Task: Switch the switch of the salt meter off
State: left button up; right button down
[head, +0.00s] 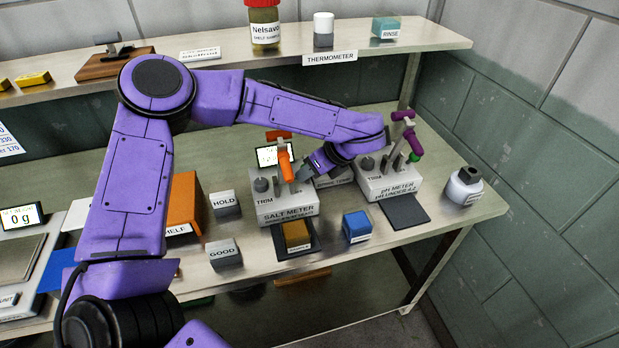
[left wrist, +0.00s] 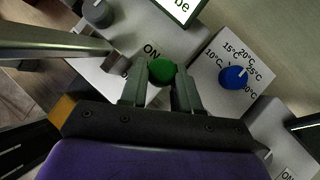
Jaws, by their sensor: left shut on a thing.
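The salt meter (head: 285,210) is a pale box on the bench, with a grey trim knob, a small screen (head: 268,156) and an orange-handled probe (head: 285,165) on a stand. My left gripper (head: 309,170) reaches down at its right side, with the fingertips partly hidden. In the left wrist view its two fingers (left wrist: 161,85) are shut on a green switch knob (left wrist: 161,70) beside the letters "ON" on the meter's body (left wrist: 150,28). The lower part of the switch is hidden. My right gripper is not in view.
A temperature box with a blue dial (left wrist: 234,77) stands close right of the fingers. The pH meter (head: 391,180) with its purple probe stands further right. A blue block (head: 357,226) and an orange-brown sample block (head: 297,236) sit in front. A shelf (head: 430,36) runs behind.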

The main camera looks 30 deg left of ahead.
aim_at(314, 192)
pick_arm(q)
jog(key=t+y+b, duration=0.1)
jog(key=y+b, duration=0.1)
jog(key=b, duration=0.2)
jog(key=s+d+f+n+t+y+b, duration=0.1)
jog(key=b, duration=0.3)
jog(key=d+t+y+b, duration=0.1)
jog(key=y+b, duration=0.1)
jog(key=b, duration=0.2)
jog(key=shift+s+f+n+t+y+b, duration=0.2)
jog(key=shift+s+n+t+y+b, duration=0.1)
jog(key=shift+b, duration=0.1)
grip_shut()
jog(key=shift+s+d+r+y+b, duration=0.15)
jog(key=shift+y+b, duration=0.35)
jog(key=shift+b, duration=0.35)
jog(key=o, duration=1)
grip_release()
jog(key=b+v, duration=0.1)
jog(key=v, duration=0.9)
jog(key=shift+s+d+r, duration=0.15)
jog(key=shift+s+d, duration=0.05)
jog(key=shift+d, duration=0.05)
